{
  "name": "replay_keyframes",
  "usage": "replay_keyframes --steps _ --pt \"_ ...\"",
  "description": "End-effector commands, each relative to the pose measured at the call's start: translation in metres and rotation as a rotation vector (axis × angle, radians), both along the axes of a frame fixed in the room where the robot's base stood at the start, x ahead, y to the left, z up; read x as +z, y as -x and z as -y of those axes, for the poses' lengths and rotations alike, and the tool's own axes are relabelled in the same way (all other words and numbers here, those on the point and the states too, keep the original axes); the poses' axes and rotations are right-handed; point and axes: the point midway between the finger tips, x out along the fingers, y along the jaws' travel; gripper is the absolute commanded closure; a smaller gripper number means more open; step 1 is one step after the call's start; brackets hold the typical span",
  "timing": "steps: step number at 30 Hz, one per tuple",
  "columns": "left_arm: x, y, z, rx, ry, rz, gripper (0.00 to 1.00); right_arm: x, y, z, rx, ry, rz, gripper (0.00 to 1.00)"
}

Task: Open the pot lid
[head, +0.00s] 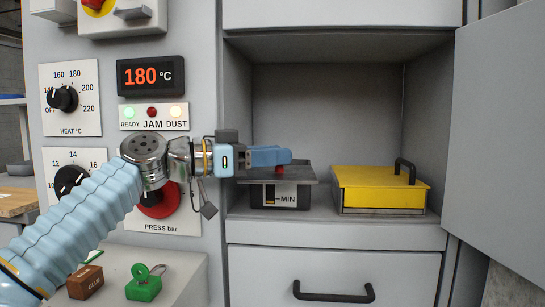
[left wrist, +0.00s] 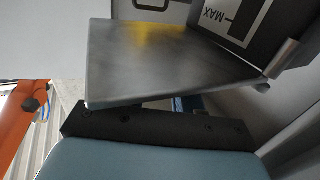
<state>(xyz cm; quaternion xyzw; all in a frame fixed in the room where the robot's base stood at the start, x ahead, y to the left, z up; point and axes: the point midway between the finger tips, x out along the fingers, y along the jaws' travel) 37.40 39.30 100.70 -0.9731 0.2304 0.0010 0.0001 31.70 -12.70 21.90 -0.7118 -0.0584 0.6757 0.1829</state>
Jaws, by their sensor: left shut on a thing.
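The pot (head: 300,199) is a dark grey box in the open cabinet bay, with a window marked MIN on its front. Its flat dark lid (head: 303,176) lies over its top and also fills much of the left wrist view (left wrist: 160,62). A red knob (head: 280,169) shows at the lid, just under my left fingers. My left gripper (head: 284,158) reaches in from the left and is shut on this knob; its fingers partly hide it. In the left wrist view a label marked MAX (left wrist: 228,18) shows beside the lid. I cannot tell whether the lid is raised. My right gripper is out of view.
A yellow box with a black handle (head: 380,188) stands right of the pot on the same shelf. A cabinet door (head: 500,140) stands open at right. A drawer (head: 330,268) lies below.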

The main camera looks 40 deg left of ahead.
Motion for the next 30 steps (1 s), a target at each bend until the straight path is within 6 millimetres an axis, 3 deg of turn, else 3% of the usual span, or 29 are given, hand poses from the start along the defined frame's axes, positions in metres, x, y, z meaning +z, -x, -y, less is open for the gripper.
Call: replay_keyframes --steps 7,8,12,23,30 --pt "0.002 0.000 -0.001 0.004 0.003 0.005 1.00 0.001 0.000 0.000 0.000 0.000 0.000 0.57" --pt "0.002 0.000 -0.001 0.004 0.003 0.005 0.63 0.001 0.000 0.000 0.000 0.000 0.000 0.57" --pt "0.002 0.000 -0.001 0.003 0.002 0.004 0.42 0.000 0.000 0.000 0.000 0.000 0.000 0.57" --pt "0.001 0.005 -0.003 0.002 0.002 0.004 0.42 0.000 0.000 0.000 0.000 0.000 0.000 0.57" --pt "0.002 0.046 -0.024 0.005 0.003 0.008 0.42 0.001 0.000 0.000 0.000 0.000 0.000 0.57"
